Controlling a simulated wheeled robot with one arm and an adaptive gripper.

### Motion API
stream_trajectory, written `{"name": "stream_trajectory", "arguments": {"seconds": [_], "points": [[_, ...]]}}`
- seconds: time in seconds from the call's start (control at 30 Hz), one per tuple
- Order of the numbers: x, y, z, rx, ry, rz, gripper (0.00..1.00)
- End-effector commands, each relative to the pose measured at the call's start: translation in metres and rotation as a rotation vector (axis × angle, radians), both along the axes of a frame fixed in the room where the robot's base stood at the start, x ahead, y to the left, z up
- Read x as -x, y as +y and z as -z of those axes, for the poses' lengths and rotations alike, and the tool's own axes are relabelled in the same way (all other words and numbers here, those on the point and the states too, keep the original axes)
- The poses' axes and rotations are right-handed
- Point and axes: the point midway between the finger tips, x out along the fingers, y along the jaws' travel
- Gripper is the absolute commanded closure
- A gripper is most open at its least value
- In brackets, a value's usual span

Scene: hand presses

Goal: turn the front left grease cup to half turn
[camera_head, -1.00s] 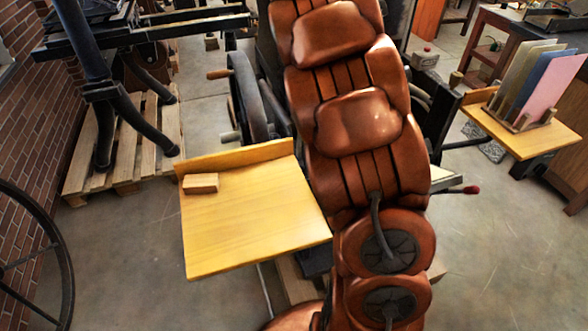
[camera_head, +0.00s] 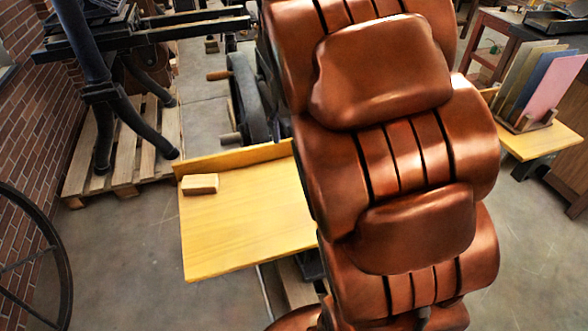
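My own copper-coloured arm fills the middle and right of the head view and hides most of the press behind it. My gripper is not visible in this view. No grease cup can be made out. Part of the press shows left of my arm, with a dark wheel (camera_head: 247,98) and a wooden handle (camera_head: 218,75).
A yellow wooden feed table (camera_head: 240,222) with a small wooden block (camera_head: 200,184) juts out left of my arm. A black press stands on a pallet (camera_head: 130,160) at the left. A rack of coloured boards (camera_head: 535,88) stands at the right.

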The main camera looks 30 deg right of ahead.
Motion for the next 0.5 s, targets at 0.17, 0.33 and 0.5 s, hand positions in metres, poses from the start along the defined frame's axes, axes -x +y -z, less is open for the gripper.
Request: {"name": "stream_trajectory", "arguments": {"seconds": [0.17,0.33,0.5], "points": [[0.022,0.016,0.01,-0.012,0.008,-0.048,0.33],[0.042,0.029,0.02,-0.025,0.02,-0.096,0.33],[0.056,0.038,0.028,-0.029,0.026,-0.131,0.33]]}}
